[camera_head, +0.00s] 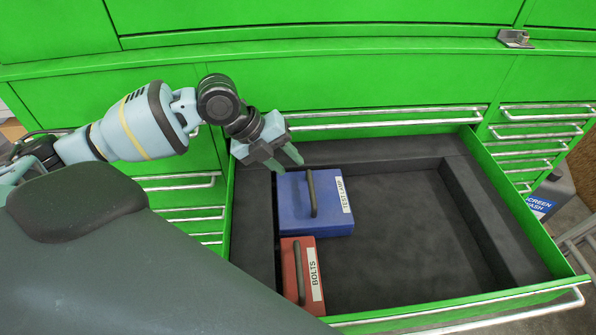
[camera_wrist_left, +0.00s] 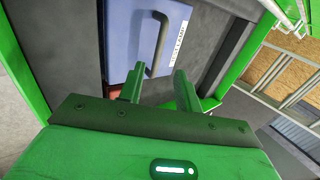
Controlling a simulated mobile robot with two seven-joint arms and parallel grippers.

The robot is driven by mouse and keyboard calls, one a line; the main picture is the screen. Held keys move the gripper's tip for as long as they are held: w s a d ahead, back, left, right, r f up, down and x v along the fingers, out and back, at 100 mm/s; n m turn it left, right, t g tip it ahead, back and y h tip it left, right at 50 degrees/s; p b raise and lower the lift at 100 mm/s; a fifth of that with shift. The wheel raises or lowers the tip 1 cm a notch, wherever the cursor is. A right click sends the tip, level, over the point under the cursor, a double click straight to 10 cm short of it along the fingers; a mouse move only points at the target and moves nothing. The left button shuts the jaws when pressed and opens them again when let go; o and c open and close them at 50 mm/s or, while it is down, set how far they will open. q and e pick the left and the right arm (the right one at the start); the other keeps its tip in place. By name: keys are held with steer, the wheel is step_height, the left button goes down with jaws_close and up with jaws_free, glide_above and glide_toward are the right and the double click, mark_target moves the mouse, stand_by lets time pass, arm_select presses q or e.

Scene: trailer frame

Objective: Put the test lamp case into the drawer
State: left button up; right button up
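The blue test lamp case (camera_head: 331,213), with a black handle and a white "TEST LAMP" label, lies inside the open green drawer (camera_head: 545,239), against its dark left insert. It also shows in the left wrist view (camera_wrist_left: 125,38). My left gripper (camera_head: 289,162) is above the drawer's far left part, at the case's far left corner. Its fingers are apart with nothing between them; in the left wrist view the two green fingertips (camera_wrist_left: 158,80) point toward the case's handle without gripping it. My right gripper is not in view.
A red "BOLTS" case (camera_head: 304,260) lies in front of the blue case in the drawer. The drawer's middle and right floor (camera_head: 410,240) is bare. Green cabinet fronts stand behind and beside it. A "SCREEN WASH" container (camera_head: 541,205) stands beyond the drawer's right wall.

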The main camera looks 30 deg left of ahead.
arm_select(q)
steer(key=shift+v, duration=1.95)
